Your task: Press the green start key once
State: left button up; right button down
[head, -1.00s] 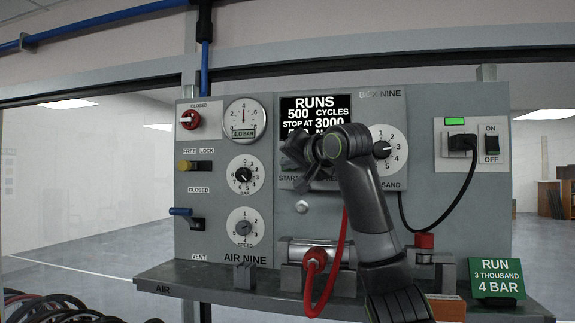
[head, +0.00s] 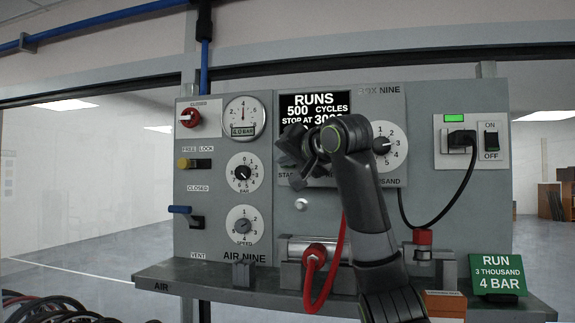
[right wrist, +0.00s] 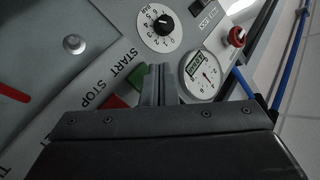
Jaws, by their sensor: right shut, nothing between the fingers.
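The green start key (right wrist: 138,75) shows in the right wrist view beside the START label, partly covered by my right fingers. The red stop key (right wrist: 114,102) is next to it, by the STOP label. My right gripper (right wrist: 158,72) is shut and empty, its tips just right of the green key in that view. I cannot tell whether they touch it. In the head view my right gripper (head: 303,165) is in front of the display (head: 308,105), hiding both keys and part of the text. The display reads RUNS 500 CYCLES, STOP AT 3000. My left gripper is out of view.
Dials, a gauge (head: 242,117), a red knob (head: 190,118) and levers fill the panel's left side. A red hose (head: 335,265) loops below my right arm. A black cable (head: 458,190) hangs at right. A green RUN sign (head: 497,274) stands on the shelf.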

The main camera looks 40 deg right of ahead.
jog(key=s+a+b, duration=0.1)
jog(key=s+a, duration=0.1)
jog(key=a, duration=0.1)
jog(key=shift+s, duration=0.15)
jog(key=shift+d, duration=0.1)
